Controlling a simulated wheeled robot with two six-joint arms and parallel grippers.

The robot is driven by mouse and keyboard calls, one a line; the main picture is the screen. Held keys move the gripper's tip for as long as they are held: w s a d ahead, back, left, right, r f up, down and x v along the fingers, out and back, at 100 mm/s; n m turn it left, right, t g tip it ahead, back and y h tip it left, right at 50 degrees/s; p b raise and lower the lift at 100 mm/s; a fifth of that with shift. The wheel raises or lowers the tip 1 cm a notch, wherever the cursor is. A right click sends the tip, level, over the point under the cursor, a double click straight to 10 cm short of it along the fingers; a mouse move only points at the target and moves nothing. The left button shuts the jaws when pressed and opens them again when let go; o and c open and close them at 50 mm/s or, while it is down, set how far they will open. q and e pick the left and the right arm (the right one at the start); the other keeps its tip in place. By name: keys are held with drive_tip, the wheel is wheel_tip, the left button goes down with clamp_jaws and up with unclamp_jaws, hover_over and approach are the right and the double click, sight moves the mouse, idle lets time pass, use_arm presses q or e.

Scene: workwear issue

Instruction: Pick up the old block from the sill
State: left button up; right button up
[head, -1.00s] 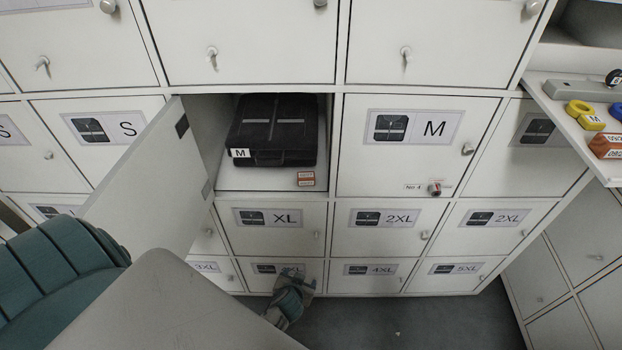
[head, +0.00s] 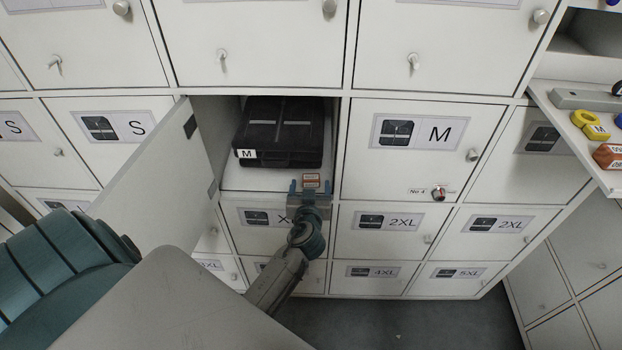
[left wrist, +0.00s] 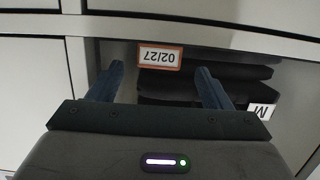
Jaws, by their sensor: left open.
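The old block, a small orange-edged block with a white label (head: 312,181), lies on the sill (head: 250,178) at the front right of the open compartment. In the left wrist view the block (left wrist: 160,57) shows its label "02/27" upside down, between and beyond my fingertips. My left gripper (head: 310,185) is open and empty, right in front of the block, with its fingers (left wrist: 158,82) pointing at it. I cannot tell whether they touch it. My right gripper is not in view.
A black folded garment pack (head: 280,130) with an M tag lies behind the block. The open door (head: 160,185) stands out on the left. At the right, a shelf (head: 570,130) holds a yellow tag (head: 590,125) and an orange block (head: 608,156).

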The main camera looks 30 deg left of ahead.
sight(311, 183)
use_arm(q)
drive_tip(key=x, duration=0.2)
drive_tip(key=f+p+x, duration=0.1)
drive_tip(key=x, duration=0.2)
drive_tip(key=shift+s+d, duration=0.1)
drive_tip(key=shift+d, duration=0.05)
drive_tip(key=shift+r, duration=0.1)
drive_tip(key=shift+c, duration=0.2)
drive_tip(key=c, duration=1.1)
